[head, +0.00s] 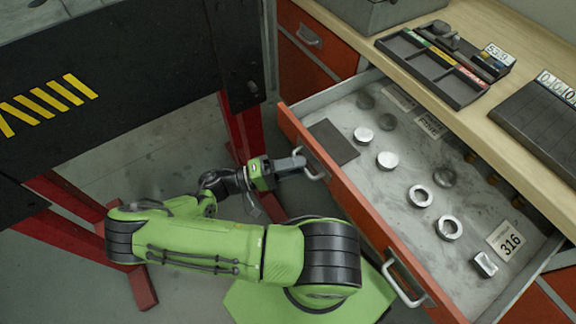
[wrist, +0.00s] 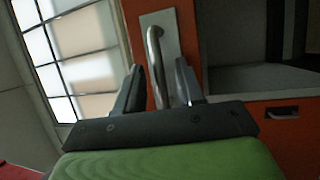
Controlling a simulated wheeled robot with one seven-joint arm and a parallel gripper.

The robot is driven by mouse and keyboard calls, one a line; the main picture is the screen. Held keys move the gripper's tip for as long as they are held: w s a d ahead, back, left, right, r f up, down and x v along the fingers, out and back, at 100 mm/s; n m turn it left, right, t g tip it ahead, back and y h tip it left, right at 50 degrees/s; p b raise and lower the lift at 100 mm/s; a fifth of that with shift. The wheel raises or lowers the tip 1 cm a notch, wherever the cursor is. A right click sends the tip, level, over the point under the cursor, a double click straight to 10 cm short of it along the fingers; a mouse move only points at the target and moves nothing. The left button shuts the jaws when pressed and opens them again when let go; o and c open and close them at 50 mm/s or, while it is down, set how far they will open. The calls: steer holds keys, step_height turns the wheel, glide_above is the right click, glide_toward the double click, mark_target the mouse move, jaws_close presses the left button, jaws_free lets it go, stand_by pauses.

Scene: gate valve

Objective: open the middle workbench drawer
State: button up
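The wide orange-fronted drawer (head: 352,200) of the workbench stands pulled far out, with its grey inside showing. It has two metal handles, a left handle (head: 313,168) and a right handle (head: 402,284). My gripper (head: 300,162) is at the left handle. In the wrist view the bar of that handle (wrist: 155,62) stands between the two fingers of my gripper (wrist: 160,88), with small gaps showing beside it. The fingers look apart, not closed on the bar.
Metal rings and discs (head: 388,160), a dark plate (head: 333,141) and a "316" card (head: 506,240) lie in the drawer. Trays (head: 432,65) stand on the wooden benchtop (head: 480,117). A black panel with yellow stripes (head: 150,60) on red legs stands at left.

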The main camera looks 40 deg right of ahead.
steer(key=v, duration=1.6)
steer(key=shift+p, duration=0.3)
steer(key=shift+r, duration=0.15)
